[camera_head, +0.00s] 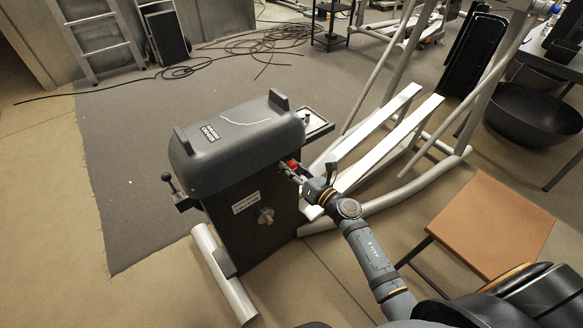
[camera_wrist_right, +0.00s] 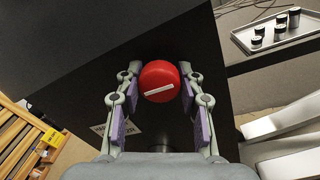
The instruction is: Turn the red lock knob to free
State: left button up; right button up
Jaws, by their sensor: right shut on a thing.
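The red lock knob (camera_wrist_right: 159,76) sits on the dark side of the machine's housing. Its white mark lies nearly level, with the right end slightly higher in the wrist view. It shows small in the head view (camera_head: 292,164). My right gripper (camera_wrist_right: 160,88) has one finger on each side of the knob and is shut on it. In the head view the right gripper (camera_head: 288,172) reaches the machine from the right. The grey elliptical machine (camera_head: 235,145) stands upright on the floor. My left gripper is not in view.
A tray (camera_wrist_right: 279,39) with several small dark cylinders is beside the machine. White foot rails (camera_head: 365,140) and grey tubes stand to the right. A brown-topped stool (camera_head: 490,222) is at the right front. Cables (camera_head: 265,45) lie on the mat behind.

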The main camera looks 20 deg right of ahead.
jog(key=shift+m, duration=0.3)
jog(key=shift+c, duration=0.5)
jog(key=shift+m+p, duration=0.3)
jog(key=shift+m, duration=0.2)
jog(key=m+p, duration=0.1)
jog(key=m, duration=0.2)
jog(key=shift+r, duration=0.1)
jog(key=shift+m, duration=0.7)
jog(key=m+p, duration=0.2)
jog(key=m, duration=0.1)
jog(key=shift+m+t, duration=0.4)
jog(key=m+p, duration=0.2)
jog(key=m, duration=0.2)
jog(key=shift+m+h, duration=0.3)
jog(key=shift+m, duration=0.1)
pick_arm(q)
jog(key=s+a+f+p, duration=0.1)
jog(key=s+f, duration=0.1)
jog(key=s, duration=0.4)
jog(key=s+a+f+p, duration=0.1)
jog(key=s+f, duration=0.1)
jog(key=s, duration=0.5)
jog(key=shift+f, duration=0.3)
pick_arm(e)
jog(key=shift+m+t+h, duration=0.3)
jog(key=shift+m, duration=1.9)
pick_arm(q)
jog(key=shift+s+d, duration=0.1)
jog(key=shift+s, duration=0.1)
